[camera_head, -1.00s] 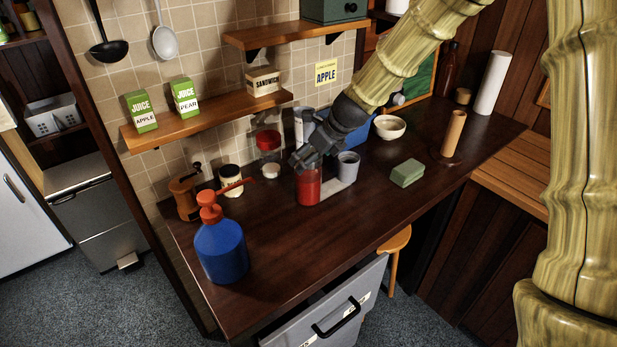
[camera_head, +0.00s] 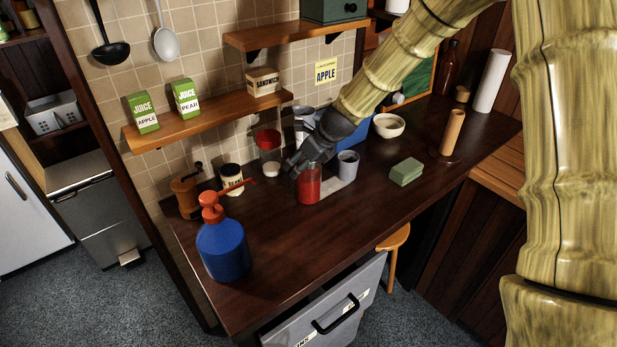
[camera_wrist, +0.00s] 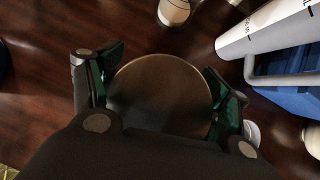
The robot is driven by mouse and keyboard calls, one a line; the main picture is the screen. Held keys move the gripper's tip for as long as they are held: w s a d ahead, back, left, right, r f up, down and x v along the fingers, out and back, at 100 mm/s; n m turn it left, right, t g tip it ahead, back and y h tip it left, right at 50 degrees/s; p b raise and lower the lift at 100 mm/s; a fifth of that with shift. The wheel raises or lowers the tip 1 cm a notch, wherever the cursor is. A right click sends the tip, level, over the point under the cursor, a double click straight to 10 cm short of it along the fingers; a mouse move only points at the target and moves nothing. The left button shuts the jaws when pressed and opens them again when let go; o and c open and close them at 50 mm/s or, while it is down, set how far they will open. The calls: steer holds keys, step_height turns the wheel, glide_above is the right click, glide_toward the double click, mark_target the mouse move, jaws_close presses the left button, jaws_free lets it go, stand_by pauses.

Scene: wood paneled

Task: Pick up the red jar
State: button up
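The red jar (camera_head: 308,190) stands upright on the dark wooden counter (camera_head: 290,245), its top hidden by my gripper in the head view. My gripper (camera_head: 303,166) reaches down over the jar from the upper right. In the wrist view, the jar's round brownish lid (camera_wrist: 160,88) fills the space between the two widely spread fingers of my gripper (camera_wrist: 165,80). The green-lined fingers lie at the left and right of the lid, very close to its edge. I cannot see whether they touch it. The jar's red sides are hidden in the wrist view.
A grey cup (camera_head: 348,166) stands just right of the jar, and a red-lidded container (camera_head: 269,144) behind it. A blue pump bottle (camera_head: 223,250) with a red spout is at the left front. A green sponge (camera_head: 406,172) lies to the right. The counter in front of the jar is clear.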

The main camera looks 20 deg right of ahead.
steer(key=c, duration=0.8)
steer(key=shift+r, duration=0.1)
